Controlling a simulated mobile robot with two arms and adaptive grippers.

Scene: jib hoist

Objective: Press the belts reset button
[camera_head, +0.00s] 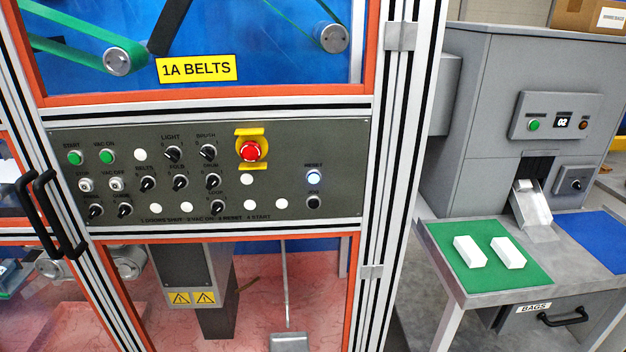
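The belts machine's control panel (330,145) is a dark grey plate below a yellow "1A BELTS" label (197,68). The reset button (313,177) is at the right of the panel under the word "RESET" and looks pale blue-white, as if lit. A black button (314,202) labelled "JOG" sits just below it. A red emergency stop (251,151) with yellow guards is to its left. Nothing covers the reset button. Neither of my grippers is in view.
Green start and vac on buttons (75,158) and several black selector knobs fill the panel's left part. Black door handles (62,215) stick out at left. At right, a grey machine (480,110) stands behind a table with a green mat (453,239) and two white blocks.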

